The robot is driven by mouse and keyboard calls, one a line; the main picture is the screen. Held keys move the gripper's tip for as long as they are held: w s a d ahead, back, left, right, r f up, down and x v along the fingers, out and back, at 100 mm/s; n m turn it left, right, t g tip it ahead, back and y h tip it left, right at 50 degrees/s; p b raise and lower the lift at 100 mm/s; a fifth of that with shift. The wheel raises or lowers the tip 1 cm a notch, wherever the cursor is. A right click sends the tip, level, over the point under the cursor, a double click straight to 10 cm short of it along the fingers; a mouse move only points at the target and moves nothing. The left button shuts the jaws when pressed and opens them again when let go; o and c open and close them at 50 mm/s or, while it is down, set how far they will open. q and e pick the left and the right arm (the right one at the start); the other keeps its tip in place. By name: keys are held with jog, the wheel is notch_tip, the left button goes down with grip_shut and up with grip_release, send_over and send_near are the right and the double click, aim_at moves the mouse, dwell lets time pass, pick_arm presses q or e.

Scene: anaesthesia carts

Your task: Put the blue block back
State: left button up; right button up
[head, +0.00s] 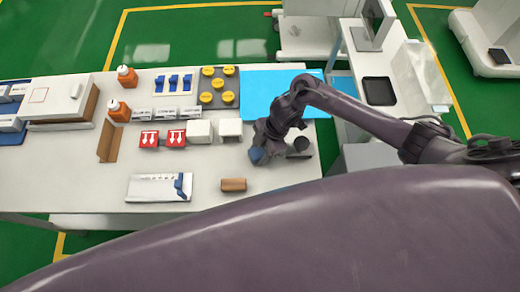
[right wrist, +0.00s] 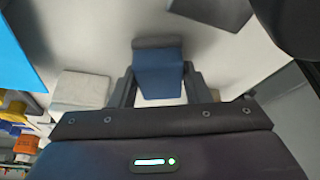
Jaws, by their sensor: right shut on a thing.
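The blue block (head: 257,155) is at the tip of my right gripper (head: 261,150), over the right part of the white table, right of the brown block. In the right wrist view the blue block (right wrist: 158,75) sits between the two dark fingers of my right gripper (right wrist: 161,88), which is shut on it. I cannot tell how high it is above the table. A white holder (head: 174,82) with several blue pieces stands at the back of the table. My left gripper is not in view.
A blue mat (head: 265,88), a grey tray with yellow-capped items (head: 218,98), white boxes (head: 230,129) and red boxes (head: 176,138) lie behind. A brown block (head: 233,185) and a white panel (head: 145,187) lie in front. A dark round object (head: 300,146) is right of the gripper.

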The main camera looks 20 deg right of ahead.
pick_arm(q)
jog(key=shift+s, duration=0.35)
pick_arm(e)
jog(key=shift+f, duration=0.1)
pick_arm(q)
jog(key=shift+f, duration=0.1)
pick_arm(e)
jog(key=o, duration=1)
jog(key=shift+f, duration=0.1)
jog(key=shift+c, duration=0.2)
jog(key=shift+r, duration=0.3)
pick_arm(q)
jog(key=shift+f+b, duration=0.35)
jog(key=shift+b, duration=0.1)
pick_arm(e)
jog(key=v, duration=1.1)
jog(key=shift+d+r, duration=0.15)
jog(key=shift+r, duration=0.2)
